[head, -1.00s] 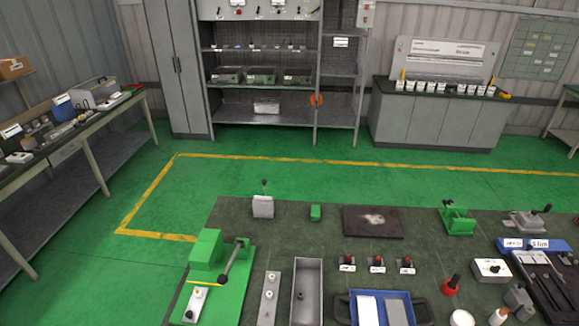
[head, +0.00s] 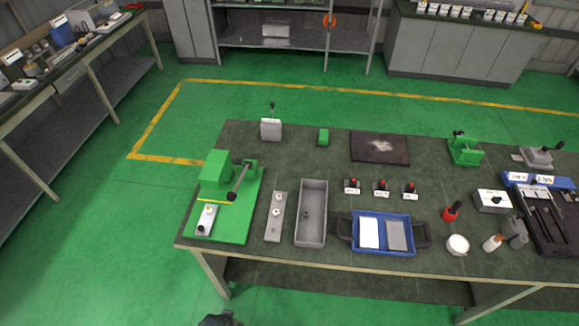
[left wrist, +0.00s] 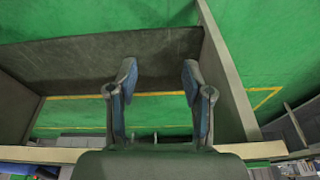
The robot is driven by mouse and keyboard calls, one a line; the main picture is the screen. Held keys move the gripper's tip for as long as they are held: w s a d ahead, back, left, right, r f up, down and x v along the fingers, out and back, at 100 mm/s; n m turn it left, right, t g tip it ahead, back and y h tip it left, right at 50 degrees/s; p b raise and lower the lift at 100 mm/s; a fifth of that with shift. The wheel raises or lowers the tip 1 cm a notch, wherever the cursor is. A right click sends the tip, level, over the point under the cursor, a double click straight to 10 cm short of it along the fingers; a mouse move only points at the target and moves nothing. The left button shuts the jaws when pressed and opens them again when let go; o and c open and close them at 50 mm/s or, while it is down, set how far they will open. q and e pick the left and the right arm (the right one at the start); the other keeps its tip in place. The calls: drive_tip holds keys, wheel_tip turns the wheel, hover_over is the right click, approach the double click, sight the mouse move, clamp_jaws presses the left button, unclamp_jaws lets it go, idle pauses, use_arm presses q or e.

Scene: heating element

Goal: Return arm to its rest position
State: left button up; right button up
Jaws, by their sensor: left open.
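My left gripper (left wrist: 159,70) shows in the left wrist view with its two blue-padded fingers apart and nothing between them. Beyond the fingers are the workbench's dark lower shelf (left wrist: 110,58), pale frame legs and green floor. In the head view only a small dark piece shows at the bottom edge, in front of the bench's left end; it looks like the top of my left arm or gripper. The workbench (head: 330,258) has its near edge just beyond that piece, with a visible gap of floor. My right arm and gripper are not in view.
On the bench stand a green lever press (head: 232,225), a grey metal tray (head: 312,185), a blue tray (head: 383,251) with two plates, and a dark mat (head: 380,147). Red-button boxes and a tool tray (head: 552,215) are at right. Green floor lies open at left.

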use_arm(q)
drive_tip(key=s+f+g+b, duration=0.1)
drive_tip(key=s+f, duration=0.2)
drive_tip(key=f, duration=0.7)
drive_tip(key=s+f+b, duration=0.1)
drive_tip(key=s+f, duration=0.1)
drive_tip(key=f, duration=0.8)
drive_tip(key=s+a+f+g+b, duration=0.1)
drive_tip(key=s+a+f, duration=0.2)
drive_tip(key=s+f, duration=1.1)
drive_tip(key=shift+s+a, duration=0.2)
drive_tip(key=shift+s, duration=0.85)
